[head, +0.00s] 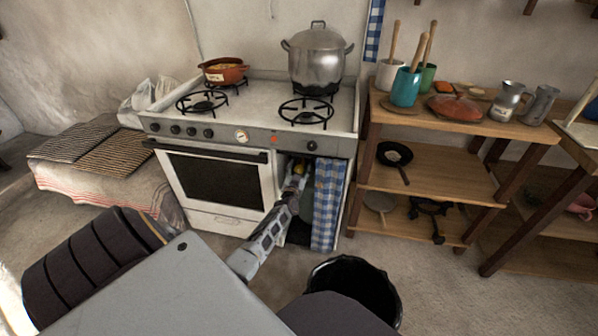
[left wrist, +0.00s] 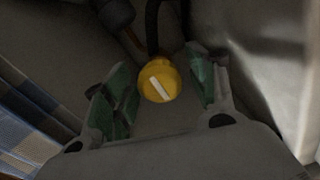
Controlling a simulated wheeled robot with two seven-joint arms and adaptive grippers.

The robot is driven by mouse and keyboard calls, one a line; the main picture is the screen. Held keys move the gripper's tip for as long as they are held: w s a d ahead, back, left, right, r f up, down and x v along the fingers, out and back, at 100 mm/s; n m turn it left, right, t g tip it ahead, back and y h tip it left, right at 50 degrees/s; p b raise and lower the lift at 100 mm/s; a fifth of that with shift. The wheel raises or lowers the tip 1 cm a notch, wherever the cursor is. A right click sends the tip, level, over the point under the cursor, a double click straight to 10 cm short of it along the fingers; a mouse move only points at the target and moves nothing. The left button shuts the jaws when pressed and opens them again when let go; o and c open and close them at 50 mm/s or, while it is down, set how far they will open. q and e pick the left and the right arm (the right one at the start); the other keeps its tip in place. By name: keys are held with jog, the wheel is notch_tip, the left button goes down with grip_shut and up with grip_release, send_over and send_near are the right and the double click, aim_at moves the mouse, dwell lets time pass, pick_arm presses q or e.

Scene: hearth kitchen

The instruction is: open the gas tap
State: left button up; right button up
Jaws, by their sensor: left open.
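The gas tap is a round yellow knob with a white bar across its face. In the left wrist view the gas tap (left wrist: 158,81) lies between the green-padded fingers of my left gripper (left wrist: 160,90), with a gap on each side. The white bar runs diagonally, from upper left to lower right. In the head view my left gripper (head: 296,178) reaches into the open compartment at the right of the stove, and a bit of the yellow tap (head: 299,169) shows there. The left gripper is open. My right gripper is out of view.
A blue checked curtain (head: 327,205) hangs at the compartment's right side. The white stove (head: 220,208) stands left of it, with a large pot (head: 317,58) on top. A wooden shelf (head: 440,178) is at the right. A black bin (head: 352,285) stands on the floor in front.

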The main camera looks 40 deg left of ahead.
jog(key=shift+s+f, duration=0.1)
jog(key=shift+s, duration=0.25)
pick_arm(q)
jog(key=shift+c, duration=0.3)
jog(key=c, duration=0.9)
jog(key=shift+c, duration=0.4)
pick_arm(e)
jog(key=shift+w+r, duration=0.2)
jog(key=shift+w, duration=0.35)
